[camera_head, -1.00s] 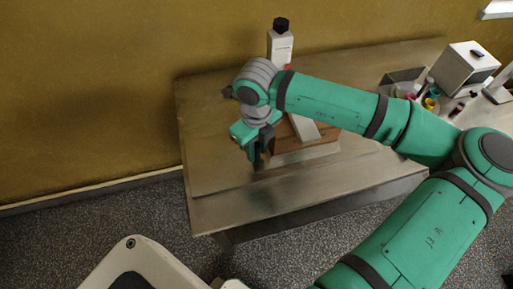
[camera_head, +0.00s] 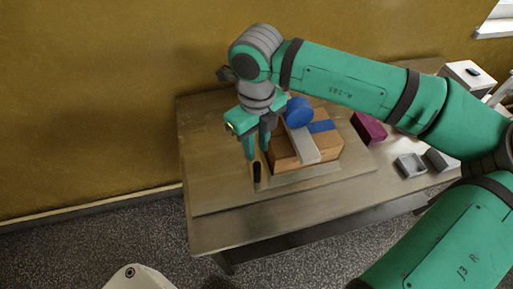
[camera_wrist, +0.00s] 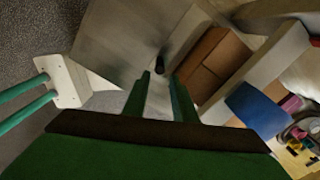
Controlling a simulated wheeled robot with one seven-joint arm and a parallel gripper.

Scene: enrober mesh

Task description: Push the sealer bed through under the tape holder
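A brown carton (camera_head: 328,151) lies on the flat, pale sealer bed (camera_head: 338,176) on the table. A pale bar, which seems to be the tape holder (camera_head: 302,144), crosses over the carton, with a blue roll (camera_head: 298,111) at its far end and a blue strip on the carton beyond it. A dark upright handle (camera_head: 257,172) stands at the carton's left end. My gripper (camera_head: 257,156) is just above the handle, fingers pointing down. In the wrist view the fingers are apart, the handle (camera_wrist: 160,67) shows beyond them, and the carton (camera_wrist: 212,64) is to the right. Contact cannot be told.
A magenta box (camera_head: 369,128) and a grey tray (camera_head: 410,166) stand on the table to the right, near my arm. A white box (camera_head: 468,75) stands at the far right. The table's left part (camera_head: 215,165) is bare. A wall runs behind the table.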

